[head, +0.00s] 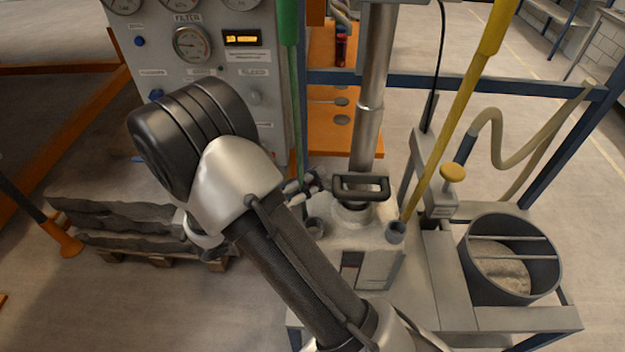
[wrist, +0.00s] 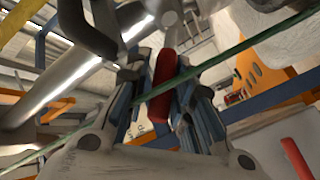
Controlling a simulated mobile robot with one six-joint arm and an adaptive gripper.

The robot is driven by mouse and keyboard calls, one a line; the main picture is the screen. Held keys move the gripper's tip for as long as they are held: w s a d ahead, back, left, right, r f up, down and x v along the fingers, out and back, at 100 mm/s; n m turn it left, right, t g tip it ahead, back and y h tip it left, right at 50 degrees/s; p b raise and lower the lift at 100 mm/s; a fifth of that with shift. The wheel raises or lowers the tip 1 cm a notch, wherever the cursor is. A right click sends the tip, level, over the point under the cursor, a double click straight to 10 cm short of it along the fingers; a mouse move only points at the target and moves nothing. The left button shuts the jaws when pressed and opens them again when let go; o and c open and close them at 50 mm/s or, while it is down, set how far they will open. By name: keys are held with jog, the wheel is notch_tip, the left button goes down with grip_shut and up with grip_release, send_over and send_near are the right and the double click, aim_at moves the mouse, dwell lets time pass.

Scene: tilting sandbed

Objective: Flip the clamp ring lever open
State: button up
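In the wrist view, my gripper (wrist: 163,100) has its two blue-grey fingers apart, one on each side of a red handle (wrist: 163,85), which looks like the clamp ring lever. The handle is close to both fingers, but I cannot tell whether they press on it. A pale vessel (head: 372,238) with a dark handle (head: 362,186) and a metal column stands right of my arm. No red lever can be made out there.
A gauge panel (head: 215,60) stands behind my arm. A green pole (head: 289,25) and a yellow pole (head: 462,90) rise beside the vessel. A dark bucket (head: 511,260) sits on the frame at right. A blue rail (head: 430,82) runs behind. Open floor lies at lower left.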

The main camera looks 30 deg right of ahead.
grip_shut()
dwell(0.4)
jog(key=m+y+b, duration=0.1)
jog(key=b, duration=0.1)
jog(key=s+d+r+m+y+b, duration=0.1)
jog(key=y+b, duration=0.1)
jog(key=shift+d+r, duration=0.2)
jog(key=shift+r, duration=0.1)
jog(key=shift+o, duration=2.2)
grip_release()
